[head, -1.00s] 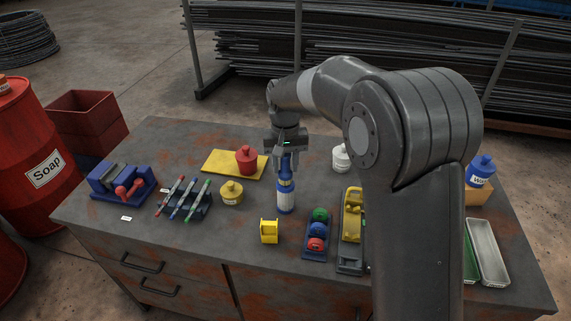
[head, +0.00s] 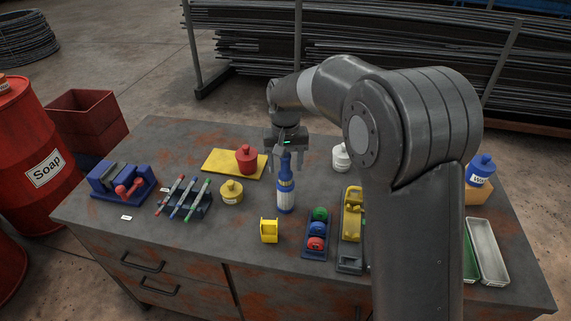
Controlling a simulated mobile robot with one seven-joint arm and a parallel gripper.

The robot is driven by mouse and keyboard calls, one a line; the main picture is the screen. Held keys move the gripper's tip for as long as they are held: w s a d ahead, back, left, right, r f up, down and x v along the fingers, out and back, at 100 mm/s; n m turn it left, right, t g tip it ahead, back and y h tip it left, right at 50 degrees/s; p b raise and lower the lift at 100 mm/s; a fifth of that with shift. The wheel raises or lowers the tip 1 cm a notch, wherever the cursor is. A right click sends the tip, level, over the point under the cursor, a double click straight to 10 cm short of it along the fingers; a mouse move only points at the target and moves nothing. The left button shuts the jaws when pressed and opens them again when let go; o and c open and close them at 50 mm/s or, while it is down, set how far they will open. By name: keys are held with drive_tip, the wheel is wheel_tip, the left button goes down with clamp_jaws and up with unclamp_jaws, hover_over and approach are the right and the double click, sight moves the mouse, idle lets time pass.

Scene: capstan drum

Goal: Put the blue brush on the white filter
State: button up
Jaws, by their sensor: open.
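The blue brush (head: 286,176), as I take it, is a dark blue piece with a narrow neck, standing upright in the middle of the bench. Directly below it is a white cylinder with a blue bottom band, which I take to be the white filter (head: 286,198). The two are in line and look in contact, though the exact seam is too small to tell. My gripper (head: 286,154) is open and points down around the top of the brush's neck, with its fingers apart. It holds nothing.
A small yellow holder (head: 269,231) and a tray of coloured balls (head: 316,236) stand in front. A yellow jar (head: 231,192) is to the left, and a red jar (head: 246,160) stands on a yellow mat (head: 220,163). A white jar (head: 341,158) is to the right.

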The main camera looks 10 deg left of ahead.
wheel_tip(320, 180, up, 12)
drive_tip(key=shift+f, duration=0.1)
drive_tip(key=s+d+r+m+t, duration=0.1)
drive_tip(key=s+d+r, duration=0.2)
drive_tip(key=s+d, duration=0.35)
drive_tip(key=s+d+r+m+t, duration=0.1)
drive_tip(key=s+d+r+t, duration=0.2)
drive_tip(key=d, duration=0.7)
drive_tip(key=s+d+f, duration=0.3)
drive_tip(key=s+d, duration=0.2)
drive_tip(key=s, duration=0.3)
drive_tip(key=s+d+f+m+t, duration=0.1)
drive_tip(key=s+d+f, duration=0.2)
drive_tip(key=s+d, duration=0.3)
drive_tip(key=s, duration=0.3)
drive_tip(key=shift+s+d+m+t, duration=0.25)
drive_tip(key=shift+s+m+t, duration=0.05)
